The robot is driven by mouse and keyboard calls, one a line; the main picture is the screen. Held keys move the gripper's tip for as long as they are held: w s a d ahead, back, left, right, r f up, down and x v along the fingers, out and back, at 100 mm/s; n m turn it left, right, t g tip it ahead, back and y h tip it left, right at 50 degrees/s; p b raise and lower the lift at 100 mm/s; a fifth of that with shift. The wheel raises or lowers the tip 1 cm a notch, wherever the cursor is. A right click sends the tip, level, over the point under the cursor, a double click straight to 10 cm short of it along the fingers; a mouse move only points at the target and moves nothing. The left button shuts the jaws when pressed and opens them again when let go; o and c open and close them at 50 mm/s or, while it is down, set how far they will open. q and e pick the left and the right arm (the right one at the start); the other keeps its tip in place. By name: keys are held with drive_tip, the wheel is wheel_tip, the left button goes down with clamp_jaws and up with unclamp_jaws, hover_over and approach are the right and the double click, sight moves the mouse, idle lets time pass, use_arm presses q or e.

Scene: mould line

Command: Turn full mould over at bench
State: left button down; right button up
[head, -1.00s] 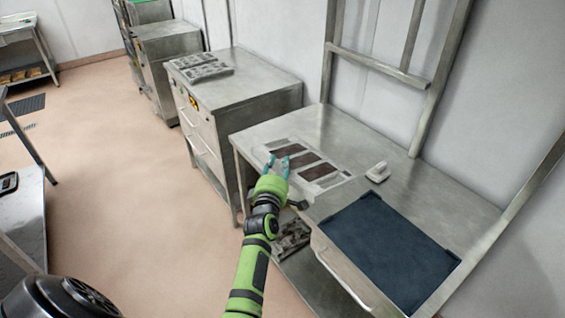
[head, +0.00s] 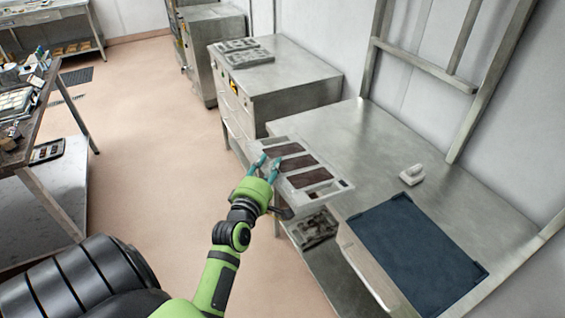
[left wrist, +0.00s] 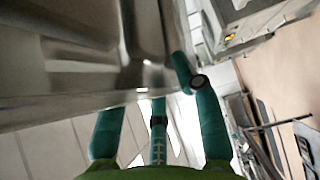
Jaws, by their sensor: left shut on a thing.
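The full mould (head: 319,176) is a pale grey frame with several dark brown filled sections, its filled face up in the head view. It is at the left end of the steel bench (head: 340,133), over the bench's front edge. Whether it touches the bench I cannot tell. My left gripper (head: 266,165), with teal fingers, is shut on the mould's left front side. In the left wrist view, a blurred grey surface (left wrist: 75,50), probably the mould, fills the upper left beside the fingers (left wrist: 155,130). My right gripper is not in view.
A dark blue mat (head: 415,255) lies on the bench's right part, with a small white object (head: 412,174) behind it. A steel cabinet (head: 290,80) to the left carries grey moulds (head: 248,58). A dim object (head: 315,230) sits on the lower shelf. The bench's back middle is clear.

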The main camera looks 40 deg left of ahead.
use_arm(q)
drive_tip(key=s+a+r, duration=0.2)
drive_tip(key=s+a, duration=0.1)
drive_tip(key=s, duration=0.5)
drive_tip(key=shift+r, duration=0.25)
drive_tip(key=n+g+h, duration=0.3)
drive_tip(key=n+h, duration=0.2)
drive_tip(key=h, duration=0.1)
drive_tip(key=n+g+h, duration=0.3)
drive_tip(key=n+h, duration=0.3)
drive_tip(key=h, duration=0.1)
drive_tip(key=n+g+h, duration=0.3)
drive_tip(key=n+h, duration=0.2)
drive_tip(key=h, duration=0.1)
drive_tip(key=shift+a+f+h, duration=0.1)
drive_tip(key=shift+a+h, duration=0.05)
drive_tip(key=shift+h, duration=0.25)
idle(0.8)
